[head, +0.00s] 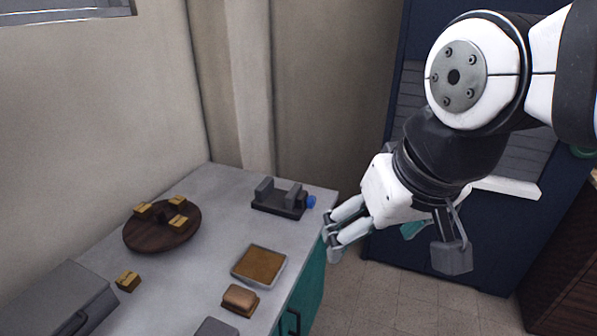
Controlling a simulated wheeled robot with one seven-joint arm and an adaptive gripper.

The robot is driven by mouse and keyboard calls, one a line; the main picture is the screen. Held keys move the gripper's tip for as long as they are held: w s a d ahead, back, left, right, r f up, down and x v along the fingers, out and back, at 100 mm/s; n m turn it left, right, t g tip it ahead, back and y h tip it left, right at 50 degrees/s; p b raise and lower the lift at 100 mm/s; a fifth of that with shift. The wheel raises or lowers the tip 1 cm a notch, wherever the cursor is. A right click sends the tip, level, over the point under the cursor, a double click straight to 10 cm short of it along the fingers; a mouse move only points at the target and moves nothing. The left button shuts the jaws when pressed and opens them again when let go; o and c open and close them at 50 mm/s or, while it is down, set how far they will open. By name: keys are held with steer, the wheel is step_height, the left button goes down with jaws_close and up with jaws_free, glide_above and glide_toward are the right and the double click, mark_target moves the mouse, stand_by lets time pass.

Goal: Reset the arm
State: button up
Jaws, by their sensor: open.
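My white arm comes in from the upper right of the head view and bends down to my gripper (333,243). My gripper is open and empty, with its fingers pointing left and down. It hangs just beyond the right edge of the grey counter (222,216), apart from everything on it as far as I can tell. A dark jaw part hangs at its right side.
The counter carries a round wooden board (150,238) with yellow blocks, a loose block (128,281), a shallow tray (259,265), a brown block (239,300), a dark fixture (279,204) and a grey case (62,305). A blue door (379,215) stands behind. The tiled floor (400,300) is clear.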

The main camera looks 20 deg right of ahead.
steer(key=shift+s+d+n, duration=0.15)
steer(key=shift+s+d, duration=0.1)
steer(key=shift+s, duration=0.35)
steer(key=shift+s+d+n, duration=0.15)
steer(key=shift+s+d, duration=0.05)
steer(key=shift+s, duration=0.4)
